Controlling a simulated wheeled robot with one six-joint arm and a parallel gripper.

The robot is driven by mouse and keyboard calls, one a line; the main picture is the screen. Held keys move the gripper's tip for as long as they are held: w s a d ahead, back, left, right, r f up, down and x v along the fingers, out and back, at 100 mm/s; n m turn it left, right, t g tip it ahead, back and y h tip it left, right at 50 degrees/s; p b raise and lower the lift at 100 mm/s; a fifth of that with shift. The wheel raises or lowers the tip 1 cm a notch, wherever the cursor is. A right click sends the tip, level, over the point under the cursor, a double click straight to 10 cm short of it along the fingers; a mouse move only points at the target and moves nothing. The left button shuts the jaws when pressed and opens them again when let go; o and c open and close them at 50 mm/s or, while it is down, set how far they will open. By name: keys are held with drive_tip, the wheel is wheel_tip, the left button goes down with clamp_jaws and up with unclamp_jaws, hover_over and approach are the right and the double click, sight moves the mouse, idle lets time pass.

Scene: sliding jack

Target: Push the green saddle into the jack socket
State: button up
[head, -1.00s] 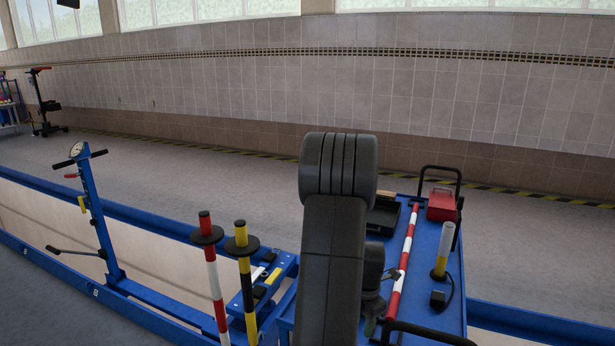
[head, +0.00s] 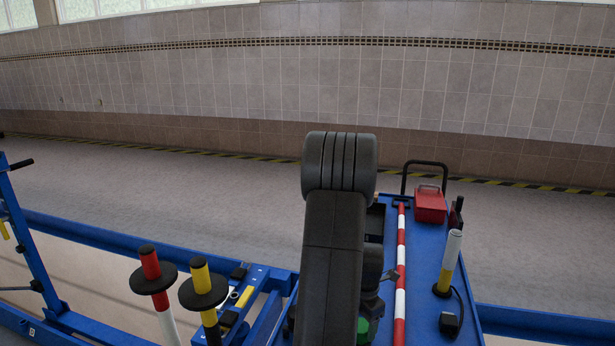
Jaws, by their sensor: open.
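A small green patch (head: 363,331) shows at the bottom edge of the head view, beside my dark arm. It may be part of the green saddle, but most of it is hidden. My arm covers the middle of the view, and I cannot make out my gripper's fingers behind it. A blue frame (head: 262,310) with small black and yellow parts lies left of my arm. I cannot tell which part, if any, is the jack socket.
A red-white post (head: 151,263) and a yellow-black post (head: 201,278) with black discs stand at left. The blue deck (head: 422,270) at right carries a striped bar (head: 400,285), a red box (head: 430,205) and a white-yellow cylinder (head: 450,262). Grey floor (head: 220,185) beyond is clear.

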drive_tip(key=shift+f+b, duration=0.3)
drive_tip(key=shift+f, duration=0.6)
drive_tip(key=c, duration=0.9)
drive_tip(key=shift+r+p, duration=1.75)
drive_tip(key=shift+r, duration=0.85)
